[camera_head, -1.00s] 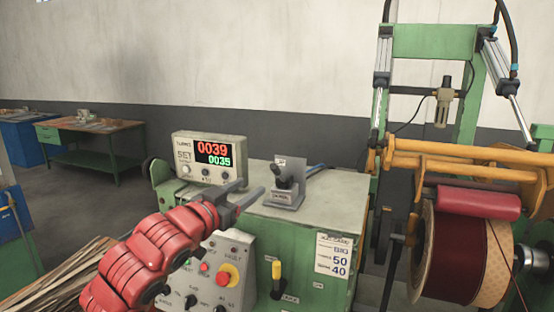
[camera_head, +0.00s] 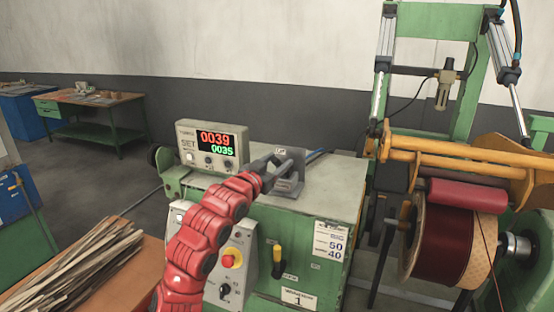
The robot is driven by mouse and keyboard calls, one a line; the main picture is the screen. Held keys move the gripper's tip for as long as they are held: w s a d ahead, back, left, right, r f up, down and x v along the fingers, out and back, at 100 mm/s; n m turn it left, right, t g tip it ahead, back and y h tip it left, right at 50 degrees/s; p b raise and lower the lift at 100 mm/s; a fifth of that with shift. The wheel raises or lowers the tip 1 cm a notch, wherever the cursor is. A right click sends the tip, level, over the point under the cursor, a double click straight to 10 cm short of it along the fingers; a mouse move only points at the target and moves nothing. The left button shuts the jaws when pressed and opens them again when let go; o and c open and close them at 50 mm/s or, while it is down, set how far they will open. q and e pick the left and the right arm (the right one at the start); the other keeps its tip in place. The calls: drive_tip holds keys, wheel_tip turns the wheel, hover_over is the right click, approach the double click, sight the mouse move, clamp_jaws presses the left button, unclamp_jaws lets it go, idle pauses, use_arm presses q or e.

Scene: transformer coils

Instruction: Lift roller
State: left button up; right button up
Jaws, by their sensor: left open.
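A red roller (camera_head: 472,198) sits on a yellow bar frame (camera_head: 460,152), above a large dark red coil (camera_head: 443,254) at the right. My left gripper (camera_head: 283,160) is open over the green cabinet, at a small grey lever switch box (camera_head: 289,184). Its fingers cover most of the lever, and I cannot tell whether they touch it. My right gripper is not in view.
A control box (camera_head: 211,146) with a lit display reading 0039 and 0035 stands left of the gripper. The green cabinet (camera_head: 335,192) has a yellow-handled lever (camera_head: 277,260) and a red button (camera_head: 230,257) on its front. Wood strips (camera_head: 75,258) lie at the lower left.

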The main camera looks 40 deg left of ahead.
use_arm(q)
drive_tip(key=shift+c, duration=0.2)
clamp_jaws()
idle(1.3)
